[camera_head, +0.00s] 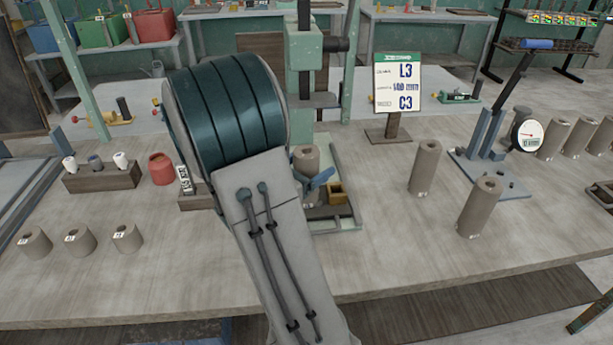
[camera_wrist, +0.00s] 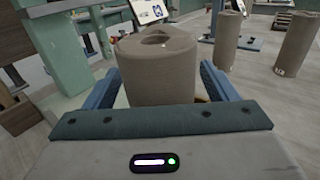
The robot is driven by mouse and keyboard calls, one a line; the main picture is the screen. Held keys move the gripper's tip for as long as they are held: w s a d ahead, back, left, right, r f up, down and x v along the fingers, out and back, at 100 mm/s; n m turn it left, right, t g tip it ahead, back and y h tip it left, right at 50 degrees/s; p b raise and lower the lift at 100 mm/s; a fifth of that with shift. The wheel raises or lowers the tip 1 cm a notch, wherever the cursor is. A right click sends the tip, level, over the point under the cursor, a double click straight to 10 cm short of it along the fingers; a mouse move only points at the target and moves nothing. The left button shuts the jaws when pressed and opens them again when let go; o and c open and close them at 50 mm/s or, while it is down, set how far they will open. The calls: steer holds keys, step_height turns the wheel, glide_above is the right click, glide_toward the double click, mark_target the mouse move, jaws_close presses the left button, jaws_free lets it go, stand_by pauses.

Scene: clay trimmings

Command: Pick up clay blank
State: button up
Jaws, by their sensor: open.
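A short grey-brown hollow clay cylinder (camera_head: 306,158) stands upright at the green machine's base, partly hidden by my arm. In the wrist view this clay piece (camera_wrist: 158,72) fills the middle, with a hole in its top. My gripper (camera_wrist: 160,88) is open, with one blue finger on each side of it; I cannot tell whether either finger touches. In the head view only a bit of the blue gripper (camera_head: 319,181) shows beside my arm. Two taller clay cylinders (camera_head: 424,168) (camera_head: 479,206) stand upright on the table to the right.
The green machine column (camera_head: 304,50) rises behind the clay. A small yellow-brown box (camera_head: 337,193) sits on its base (camera_head: 345,222). A sign (camera_head: 397,84), a blue lever stand with a dial (camera_head: 527,130), and short labelled clay pieces (camera_head: 78,242) stand around.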

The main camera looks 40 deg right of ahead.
steer(key=shift+d, duration=0.35)
steer(key=c, duration=1.5)
steer(key=shift+r, duration=0.1)
